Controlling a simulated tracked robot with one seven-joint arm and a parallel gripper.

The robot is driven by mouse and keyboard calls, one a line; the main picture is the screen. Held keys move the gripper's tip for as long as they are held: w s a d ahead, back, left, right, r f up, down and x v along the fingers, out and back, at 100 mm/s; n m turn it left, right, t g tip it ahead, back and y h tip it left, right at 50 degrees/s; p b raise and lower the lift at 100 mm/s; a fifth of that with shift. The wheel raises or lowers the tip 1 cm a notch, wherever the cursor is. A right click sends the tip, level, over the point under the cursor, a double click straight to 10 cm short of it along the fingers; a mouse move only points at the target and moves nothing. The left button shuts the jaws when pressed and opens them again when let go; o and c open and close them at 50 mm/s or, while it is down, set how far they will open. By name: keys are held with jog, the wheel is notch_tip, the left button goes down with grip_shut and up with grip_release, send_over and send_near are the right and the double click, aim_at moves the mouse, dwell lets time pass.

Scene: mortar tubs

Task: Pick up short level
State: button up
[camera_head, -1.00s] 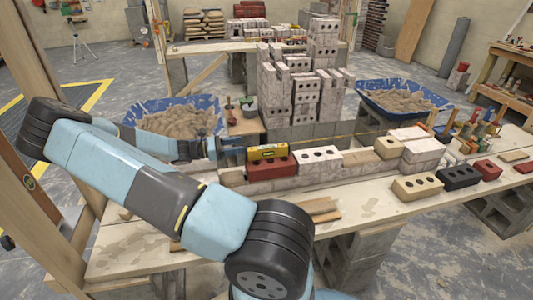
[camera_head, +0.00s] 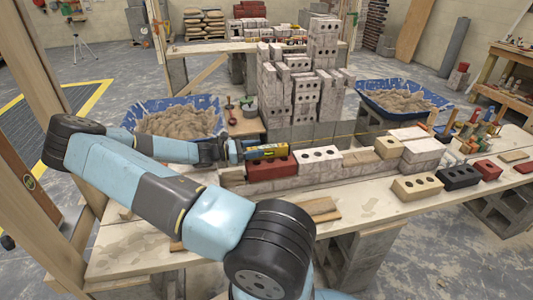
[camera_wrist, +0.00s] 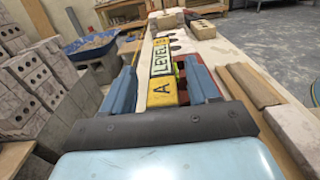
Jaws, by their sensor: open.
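The short level (camera_head: 269,151) is yellow and lies along the top of a red brick (camera_head: 277,169) on the low block wall. In the wrist view the level (camera_wrist: 162,70) runs away from me, its lettering facing up. My gripper (camera_head: 240,150) is at the left end of the level in the head view. In the wrist view my gripper (camera_wrist: 161,80) is open, with one blue finger on each side of the near part of the level. I cannot tell whether either finger touches it. The brick below is partly hidden by the level and fingers.
The wall (camera_head: 320,171) continues right with pale bricks. Loose bricks, one tan (camera_head: 417,187) and one black (camera_head: 458,177), sit on the plank table (camera_head: 365,207). A tall block stack (camera_head: 305,95) and blue mortar tubs (camera_head: 217,122) stand behind.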

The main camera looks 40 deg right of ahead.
grip_shut()
dwell(0.6)
